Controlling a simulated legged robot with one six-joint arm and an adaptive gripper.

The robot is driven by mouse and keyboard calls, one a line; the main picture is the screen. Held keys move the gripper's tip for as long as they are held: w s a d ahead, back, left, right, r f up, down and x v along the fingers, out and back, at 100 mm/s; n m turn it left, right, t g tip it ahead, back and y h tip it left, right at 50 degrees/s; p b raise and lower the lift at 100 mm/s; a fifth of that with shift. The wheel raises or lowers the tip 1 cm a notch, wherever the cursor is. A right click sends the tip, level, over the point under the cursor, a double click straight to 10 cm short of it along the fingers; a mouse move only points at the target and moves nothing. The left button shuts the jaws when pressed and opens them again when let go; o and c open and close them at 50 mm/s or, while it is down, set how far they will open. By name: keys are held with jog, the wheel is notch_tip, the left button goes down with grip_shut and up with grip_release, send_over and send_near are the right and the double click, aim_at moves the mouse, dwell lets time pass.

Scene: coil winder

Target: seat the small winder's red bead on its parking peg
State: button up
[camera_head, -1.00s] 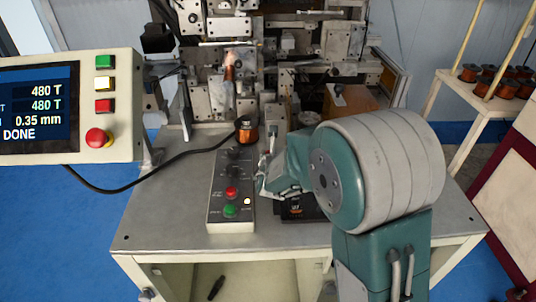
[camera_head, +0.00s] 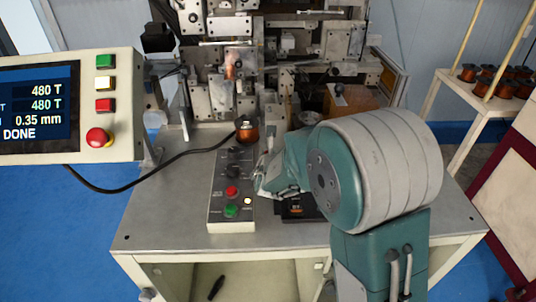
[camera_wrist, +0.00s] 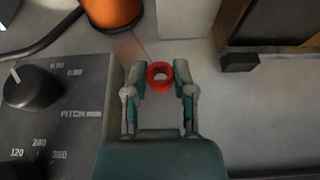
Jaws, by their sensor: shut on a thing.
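The red bead (camera_wrist: 160,75) is a small ring in the wrist view, between the two fingertips of my gripper (camera_wrist: 160,80). My gripper is shut on it. A thin wire runs from the bead up toward the copper-wound spool (camera_wrist: 112,10), which also shows in the head view (camera_head: 246,130). In the head view my arm hides the bead. I cannot make out the parking peg, and I cannot tell whether anything is inside the bead's hole.
The control box (camera_head: 231,190) with knobs and buttons stands left of my gripper. A black item (camera_head: 300,208) lies on the grey bench (camera_head: 180,225) by my wrist. The winding machine (camera_head: 225,95) rises behind. A screen panel (camera_head: 120,130) stands at the left.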

jog(key=shift+f, duration=0.6)
dwell(0.3)
jog(key=shift+f, duration=0.25)
jog(key=shift+r, duration=0.1)
jog(key=shift+r, duration=0.9)
jog(key=shift+f, duration=0.85)
jog(key=shift+r, duration=0.8)
jog(key=shift+f, duration=0.7)
